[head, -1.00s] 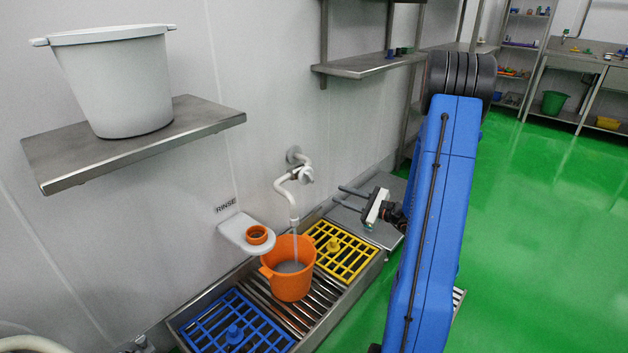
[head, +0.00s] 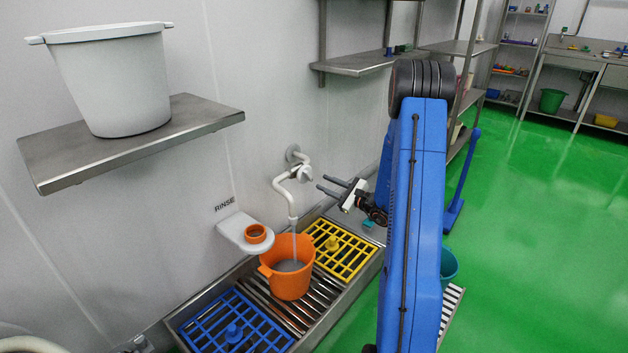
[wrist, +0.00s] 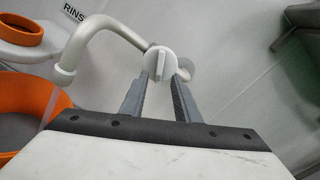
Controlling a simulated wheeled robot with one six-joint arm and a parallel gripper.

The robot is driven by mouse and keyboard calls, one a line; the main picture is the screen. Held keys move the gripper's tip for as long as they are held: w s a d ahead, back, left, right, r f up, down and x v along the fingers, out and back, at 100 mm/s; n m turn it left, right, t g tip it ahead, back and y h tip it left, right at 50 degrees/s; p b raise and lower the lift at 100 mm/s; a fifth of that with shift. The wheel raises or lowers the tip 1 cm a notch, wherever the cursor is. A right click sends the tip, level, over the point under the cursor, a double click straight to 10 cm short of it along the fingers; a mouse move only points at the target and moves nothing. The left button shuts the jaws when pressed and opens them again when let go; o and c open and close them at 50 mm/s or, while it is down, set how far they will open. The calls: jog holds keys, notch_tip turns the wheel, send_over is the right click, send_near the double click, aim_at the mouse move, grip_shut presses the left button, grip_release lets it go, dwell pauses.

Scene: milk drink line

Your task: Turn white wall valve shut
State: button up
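The white wall valve (head: 304,173) is a round knob with a raised grip bar, on a white bent pipe at the wall. In the wrist view the valve (wrist: 161,62) faces me, its bar close to upright. My gripper (head: 321,183) is open and empty, its two grey fingers pointing left at the valve from a short way off. In the wrist view my gripper's fingertips (wrist: 160,77) flank the lower part of the knob; whether they touch it I cannot tell. The pipe's spout (head: 293,221) sends a stream of water into the orange bucket (head: 289,275).
The bucket stands in a steel trough between a yellow grate (head: 352,262) and a blue grate (head: 212,322). A white wall holder with an orange ring (head: 256,234) is left of the spout. A wall shelf (head: 210,125) bears a large white tub (head: 110,80).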

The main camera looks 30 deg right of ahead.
aim_at(310, 177)
jog(key=x, duration=0.6)
jog(key=shift+w, duration=0.25)
jog(key=shift+a, duration=0.1)
jog(key=shift+c, duration=0.2)
grip_shut()
